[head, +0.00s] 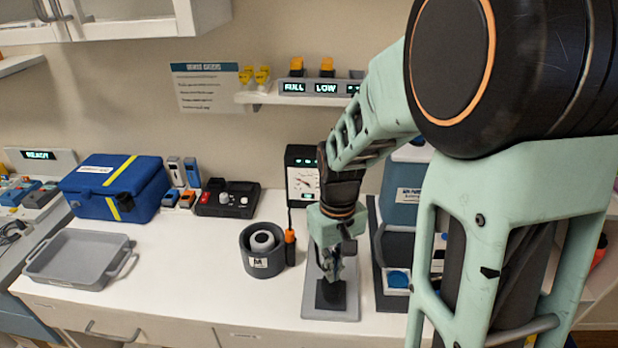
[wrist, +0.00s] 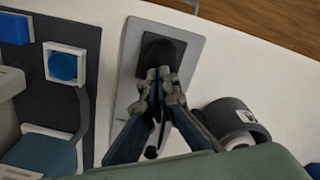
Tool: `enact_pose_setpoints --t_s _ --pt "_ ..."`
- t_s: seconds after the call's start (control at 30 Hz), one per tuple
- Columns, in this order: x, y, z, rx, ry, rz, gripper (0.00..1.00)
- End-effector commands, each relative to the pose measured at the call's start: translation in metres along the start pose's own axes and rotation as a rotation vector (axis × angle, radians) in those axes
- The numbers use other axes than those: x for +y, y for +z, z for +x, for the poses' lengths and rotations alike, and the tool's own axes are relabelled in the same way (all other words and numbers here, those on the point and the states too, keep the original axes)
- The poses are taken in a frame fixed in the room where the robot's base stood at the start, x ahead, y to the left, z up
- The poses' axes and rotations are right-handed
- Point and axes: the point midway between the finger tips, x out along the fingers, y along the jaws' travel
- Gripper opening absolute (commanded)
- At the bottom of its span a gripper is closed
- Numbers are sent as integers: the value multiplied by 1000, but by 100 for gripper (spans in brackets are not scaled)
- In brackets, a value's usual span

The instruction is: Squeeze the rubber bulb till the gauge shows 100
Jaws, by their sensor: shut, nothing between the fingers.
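A dark rounded piece, which looks like the rubber bulb (head: 331,294), stands on a grey base plate (head: 318,311) at the counter's front. In the wrist view the bulb (wrist: 161,50) is just beyond my fingertips. My gripper (head: 332,270) points down over it, shut and empty; its fingertips (wrist: 158,76) are close together at the bulb's near edge. I cannot tell if they touch it. The gauge (head: 301,184), a black box with a white dial and small green lights, stands behind, partly covered by my arm. Its reading is too small to make out.
A dark round holder (head: 254,262) with a white roll stands left of the plate. A grey tray (head: 60,276), a blue case (head: 95,205) and a black control box (head: 222,207) lie further left. The counter between is clear.

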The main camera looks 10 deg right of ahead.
Motion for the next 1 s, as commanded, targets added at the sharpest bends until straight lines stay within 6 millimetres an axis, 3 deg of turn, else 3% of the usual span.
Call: enact_pose_setpoints --t_s 0.43,0.83,1.0 --pt "0 0 2 0 0 0 0" --pt "0 0 26 -1 0 0 0" --pt "0 0 19 -1 0 0 0"
